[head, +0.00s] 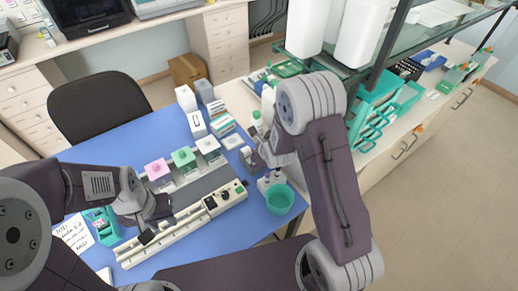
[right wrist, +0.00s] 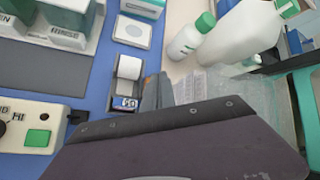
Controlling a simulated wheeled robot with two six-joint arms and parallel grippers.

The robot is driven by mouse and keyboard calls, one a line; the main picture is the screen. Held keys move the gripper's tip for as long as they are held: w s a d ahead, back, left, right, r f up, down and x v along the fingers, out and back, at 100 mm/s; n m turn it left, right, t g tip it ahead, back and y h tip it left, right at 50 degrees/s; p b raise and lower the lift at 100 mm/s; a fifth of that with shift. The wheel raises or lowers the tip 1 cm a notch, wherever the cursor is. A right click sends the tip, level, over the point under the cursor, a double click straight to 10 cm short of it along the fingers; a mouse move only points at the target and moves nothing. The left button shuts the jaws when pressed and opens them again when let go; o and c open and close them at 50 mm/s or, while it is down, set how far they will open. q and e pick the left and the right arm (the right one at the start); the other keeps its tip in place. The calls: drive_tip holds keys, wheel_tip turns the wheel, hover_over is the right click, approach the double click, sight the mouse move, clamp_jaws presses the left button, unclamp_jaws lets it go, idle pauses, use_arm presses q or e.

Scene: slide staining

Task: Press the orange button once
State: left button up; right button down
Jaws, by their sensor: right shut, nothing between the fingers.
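I cannot clearly make out an orange button. In the right wrist view a small orange-brown patch (right wrist: 149,79) shows at the edge of my right gripper's fingers, too small to identify. My right gripper (right wrist: 157,92) is shut and empty, beside a small dark device with a white paper roll (right wrist: 128,68). That device also shows in the head view (head: 247,153), next to the right gripper (head: 262,157), which my arm partly hides. My left gripper (head: 150,222) is above the left part of the long white staining apparatus (head: 188,222); its jaw opening is unclear.
A control panel with a green button (right wrist: 38,138) and knobs lies left of the right gripper. A teal cup (head: 280,200) stands at the blue table's right edge. White bottles (right wrist: 190,37) stand on the right bench. Staining jars with pink and green tops (head: 183,157) stand behind the apparatus.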

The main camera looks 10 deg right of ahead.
drive_tip(key=shift+r+p, duration=1.8)
drive_tip(key=shift+r, duration=0.75)
drive_tip(key=shift+f, duration=0.1)
wheel_tip(320, 180, up, 7)
drive_tip(key=d+n+t+b, duration=0.1)
drive_tip(key=d+b, duration=0.1)
drive_tip(key=s+f+n+g, duration=0.2)
drive_tip(key=s+n+g, duration=0.2)
drive_tip(key=s+n, duration=0.7)
drive_tip(key=s+f+n+g, duration=0.3)
drive_tip(key=s+n+g, duration=0.2)
drive_tip(key=s+n, duration=0.7)
drive_tip(key=n+b, duration=0.1)
drive_tip(key=n, duration=0.1)
drive_tip(key=shift+s+d+f+n, duration=0.2)
drive_tip(key=shift+s+d+n, duration=0.05)
drive_tip(key=shift+n, duration=0.05)
